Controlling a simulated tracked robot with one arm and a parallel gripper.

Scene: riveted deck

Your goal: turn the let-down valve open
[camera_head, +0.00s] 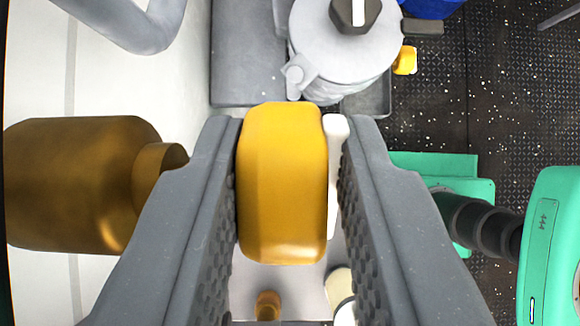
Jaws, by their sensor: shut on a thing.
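A rounded yellow-orange handle (283,185) fills the space between the two dark grey jaws of my gripper (290,130). The gripper is shut on it, and the left jaw lies against its left side. A narrow white strip (334,185) shows between the handle and the right jaw. I take the handle for the let-down valve's, but no label shows. The handle's long side runs up and down in the picture. What it is fixed to is hidden behind it and the jaws, so I cannot tell how far the valve is turned.
A grey lidded canister (340,50) with a black knob stands above the handle. A bronze cylinder (75,185) is close on the left, and a grey pipe (130,25) at upper left. Green equipment (548,245) stands at right. Dark speckled deck (490,110) is open at upper right.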

